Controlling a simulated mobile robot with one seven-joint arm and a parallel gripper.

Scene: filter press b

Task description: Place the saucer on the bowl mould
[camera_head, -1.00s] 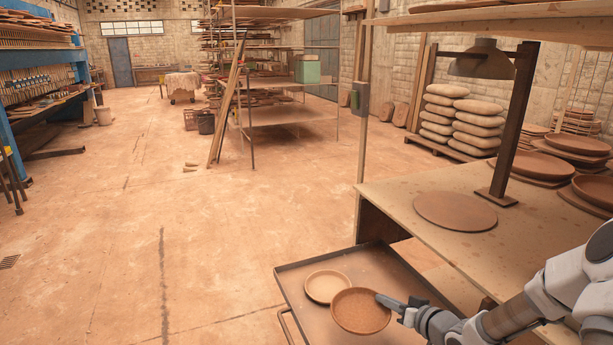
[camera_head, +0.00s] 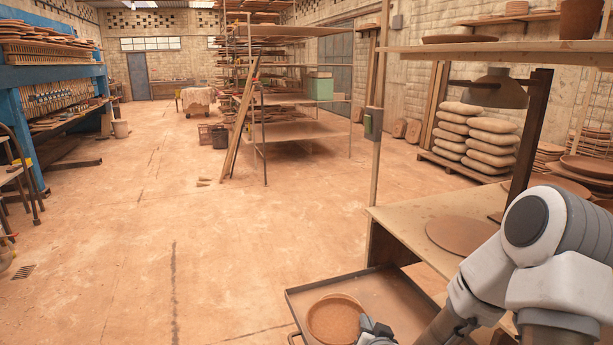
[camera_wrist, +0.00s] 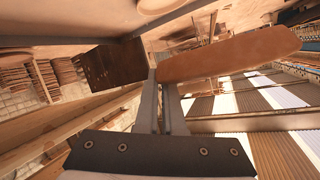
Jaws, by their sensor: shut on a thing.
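The saucer (camera_head: 336,319) is a round, shallow, brown clay dish with a raised rim. In the head view it is over the tray (camera_head: 381,289), low in the picture. My gripper (camera_head: 375,327) is shut on its right edge. In the wrist view my fingers (camera_wrist: 163,98) point away, with a flat brown shape at their tips; I cannot tell for sure whether that is the saucer. The paler round dish on the tray is hidden, apparently beneath the saucer. I cannot tell whether the two touch, and I cannot make out the bowl mould for certain.
A wooden table (camera_head: 405,220) with a round clay slab (camera_head: 460,234) stands right of the tray. A lamp (camera_head: 497,89) and a shelf (camera_head: 500,48) hang above it. My arm covers the table's right part. The floor (camera_head: 230,230) to the left is open.

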